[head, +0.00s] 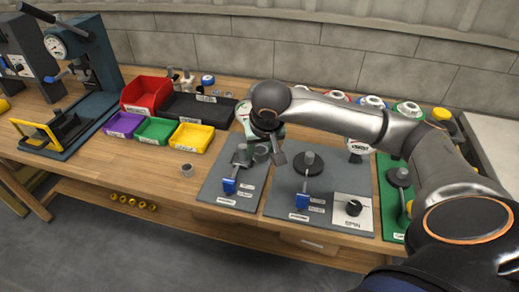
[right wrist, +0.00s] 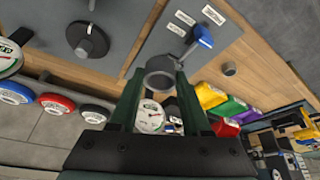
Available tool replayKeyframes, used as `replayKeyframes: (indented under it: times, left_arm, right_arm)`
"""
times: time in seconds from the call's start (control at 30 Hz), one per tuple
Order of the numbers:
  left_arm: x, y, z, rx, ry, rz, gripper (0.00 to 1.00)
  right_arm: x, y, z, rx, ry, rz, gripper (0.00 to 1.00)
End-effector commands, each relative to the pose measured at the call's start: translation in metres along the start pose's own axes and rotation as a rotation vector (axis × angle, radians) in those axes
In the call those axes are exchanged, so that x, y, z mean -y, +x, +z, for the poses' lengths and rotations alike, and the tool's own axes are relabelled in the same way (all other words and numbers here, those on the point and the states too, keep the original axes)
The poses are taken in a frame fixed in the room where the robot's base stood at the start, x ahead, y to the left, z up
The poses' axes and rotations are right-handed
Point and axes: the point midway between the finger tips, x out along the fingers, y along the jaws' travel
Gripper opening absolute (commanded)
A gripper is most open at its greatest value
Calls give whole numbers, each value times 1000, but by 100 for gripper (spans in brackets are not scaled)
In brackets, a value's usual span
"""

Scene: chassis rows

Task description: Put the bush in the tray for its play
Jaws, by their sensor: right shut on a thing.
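A grey ring-shaped bush (right wrist: 160,64) sits between the fingertips of my right gripper (right wrist: 160,88) in the right wrist view. In the head view my right gripper (head: 267,148) is over the back of the left grey plate, beside an upright grey post (head: 243,154). The gripper is shut on the bush and partly hides it there. Three small labelled trays stand in a row: purple (head: 123,124), green (head: 155,131) and yellow (head: 191,138). Their label text is too small to read. My left gripper is not in view.
A small grey cylinder (head: 187,170) stands on the bench in front of the yellow tray. A red bin (head: 146,94) and a black tray (head: 195,109) are behind the trays. The middle grey plate (head: 285,195) carries a blue-handled lever. A press (head: 80,55) stands at left.

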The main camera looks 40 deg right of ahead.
Motion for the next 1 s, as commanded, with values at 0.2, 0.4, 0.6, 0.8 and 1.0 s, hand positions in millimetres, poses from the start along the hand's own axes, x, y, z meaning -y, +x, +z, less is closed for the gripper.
replayKeyframes:
  times: [0.2, 0.4, 0.6, 0.8, 1.0]
  left_arm:
    - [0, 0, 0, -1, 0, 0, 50]
    - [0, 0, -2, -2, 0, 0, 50]
    - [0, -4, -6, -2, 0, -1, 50]
    - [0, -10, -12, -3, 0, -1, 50]
    - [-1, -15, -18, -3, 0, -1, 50]
  right_arm:
    - [0, -1, 0, -1, 0, 0, 0]
    - [0, -2, -1, -1, 0, 0, 0]
    - [0, -10, -4, -1, 0, 0, 0]
    - [0, -22, -9, -2, 0, 0, 0]
    - [0, -33, -14, -2, 0, 0, 0]
